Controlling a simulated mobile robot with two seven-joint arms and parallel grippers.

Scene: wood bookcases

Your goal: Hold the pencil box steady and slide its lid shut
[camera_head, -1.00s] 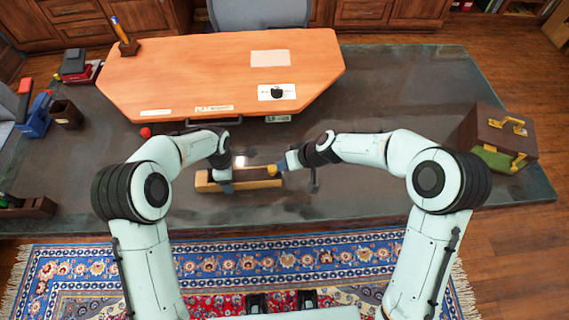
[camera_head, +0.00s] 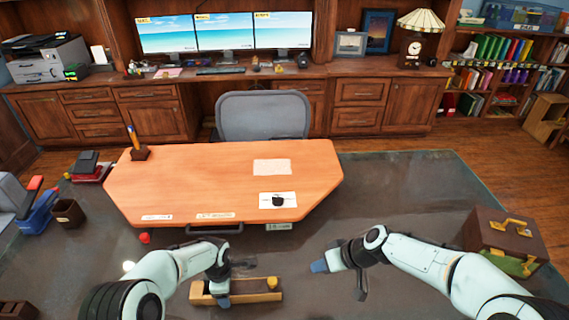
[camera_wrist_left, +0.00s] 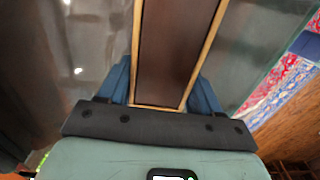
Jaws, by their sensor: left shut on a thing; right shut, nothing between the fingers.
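The pencil box (camera_head: 262,297), a long light-wood box, lies on the dark glossy desk. A round yellow knob (camera_head: 272,283) shows at its right end. My left gripper (camera_head: 223,290) is shut across the left part of the box. In the left wrist view the blue fingers (camera_wrist_left: 163,88) flank the box, and a dark brown surface (camera_wrist_left: 172,45) runs between its light wood side edges. I cannot tell whether that surface is lid or inside floor. My right gripper (camera_head: 322,266) is shut and empty, to the right of the box and apart from it.
An orange wooden desktop panel (camera_head: 225,180) lies beyond the box. A brown case (camera_head: 500,240) with a yellow handle stands at right. A small red ball (camera_head: 144,238) and a dark cup (camera_head: 68,212) are at left. Bare desk surrounds the box.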

